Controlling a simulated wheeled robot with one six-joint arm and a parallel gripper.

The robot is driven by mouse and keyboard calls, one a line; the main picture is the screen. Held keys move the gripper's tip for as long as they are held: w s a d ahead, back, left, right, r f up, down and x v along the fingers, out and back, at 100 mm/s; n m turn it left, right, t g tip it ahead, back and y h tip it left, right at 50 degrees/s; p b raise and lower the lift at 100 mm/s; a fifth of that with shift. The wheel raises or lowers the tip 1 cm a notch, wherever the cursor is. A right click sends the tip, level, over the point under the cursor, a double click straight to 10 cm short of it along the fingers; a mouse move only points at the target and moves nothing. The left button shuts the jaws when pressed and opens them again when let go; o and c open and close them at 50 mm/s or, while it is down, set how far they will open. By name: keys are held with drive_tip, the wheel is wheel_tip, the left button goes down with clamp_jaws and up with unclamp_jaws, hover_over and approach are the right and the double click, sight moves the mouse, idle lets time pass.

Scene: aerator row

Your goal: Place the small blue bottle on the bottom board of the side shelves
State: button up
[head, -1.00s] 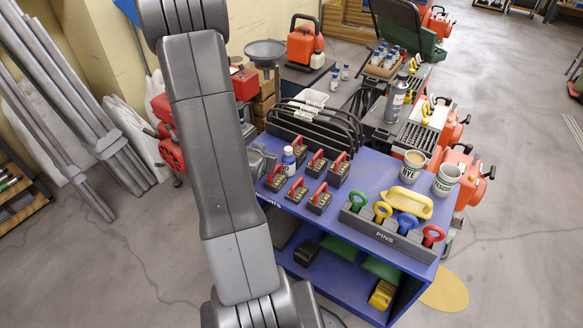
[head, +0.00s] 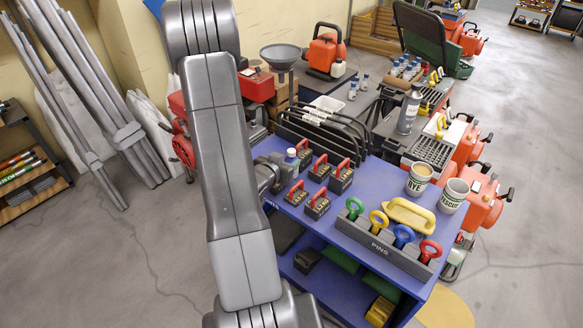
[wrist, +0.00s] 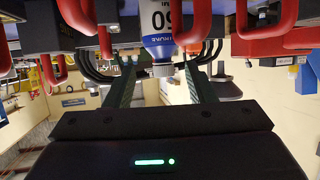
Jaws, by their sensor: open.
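The small blue bottle (head: 291,158) stands upright on the blue bench top, beside the black weights with red handles. In the wrist view it shows upside down at the top centre (wrist: 160,22), with a white label, a blue band and a grey cap. My gripper (head: 281,172) is beside the bottle at the bench's left edge. In the wrist view its two fingers (wrist: 163,72) are apart, with the bottle's cap lined up between them. I cannot tell how far the fingers reach around it. A shelf unit (head: 28,178) with wooden boards stands at the left edge, partly cut off.
Red-handled weights (head: 317,204) crowd the bottle. A grey pin rack (head: 385,247), yellow handle and two cups stand to the right, black wire racks (head: 315,135) behind. The bench has a lower blue shelf (head: 335,290). Grey poles lean at the left wall; floor there is clear.

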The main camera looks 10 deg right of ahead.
sight(290, 156)
drive_tip(key=x, duration=0.3)
drive_tip(key=b+x, duration=0.1)
drive_tip(key=x, duration=0.1)
drive_tip(key=shift+w+r, duration=0.2)
drive_tip(key=shift+w, duration=0.15)
clamp_jaws()
